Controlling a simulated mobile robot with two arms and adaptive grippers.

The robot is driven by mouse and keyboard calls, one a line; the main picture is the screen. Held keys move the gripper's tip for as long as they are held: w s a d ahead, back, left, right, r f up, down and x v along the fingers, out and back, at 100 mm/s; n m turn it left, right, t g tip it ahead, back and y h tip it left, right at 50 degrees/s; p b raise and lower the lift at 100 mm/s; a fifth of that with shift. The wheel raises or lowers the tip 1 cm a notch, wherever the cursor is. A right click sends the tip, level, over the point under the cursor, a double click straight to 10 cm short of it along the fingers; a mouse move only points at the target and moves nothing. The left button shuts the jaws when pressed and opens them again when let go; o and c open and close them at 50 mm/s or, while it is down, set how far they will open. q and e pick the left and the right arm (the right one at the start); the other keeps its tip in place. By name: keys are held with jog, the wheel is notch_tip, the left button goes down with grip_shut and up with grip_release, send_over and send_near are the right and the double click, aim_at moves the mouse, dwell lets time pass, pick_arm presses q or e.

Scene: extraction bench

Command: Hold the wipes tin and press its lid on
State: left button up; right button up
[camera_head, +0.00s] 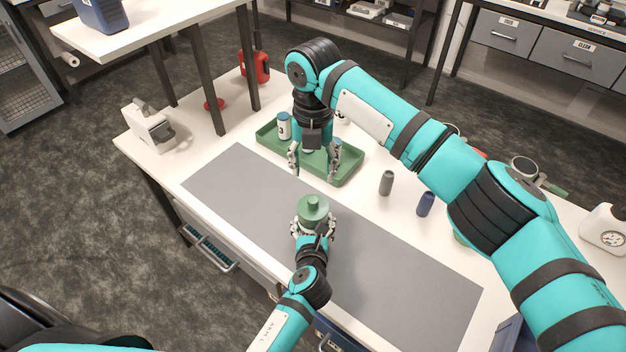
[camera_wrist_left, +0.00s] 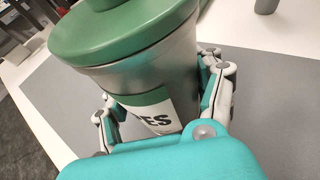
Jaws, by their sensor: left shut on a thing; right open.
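The wipes tin (camera_wrist_left: 165,80) is a silver can with a label ending in "ES", standing over the grey mat. Its green lid (camera_head: 312,208) with a knob lies on top and also shows in the left wrist view (camera_wrist_left: 125,35). I cannot tell whether the lid is fully seated. My left gripper (camera_head: 313,231) is shut around the tin's body, one finger on each side. My right gripper (camera_head: 314,170) is open and empty, pointing down in front of the green tray, beyond the tin and apart from the lid.
The green tray (camera_head: 350,177) holds a white bottle (camera_head: 284,125) and other items partly hidden by my right arm. The grey mat (camera_head: 235,185) is otherwise clear. A white device (camera_head: 148,128) stands at the left edge.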

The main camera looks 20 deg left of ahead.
jog(key=shift+r, duration=0.6)
pick_arm(q)
jog(key=o, duration=1.9)
jog(key=shift+c, duration=0.2)
jog(key=v, duration=1.2)
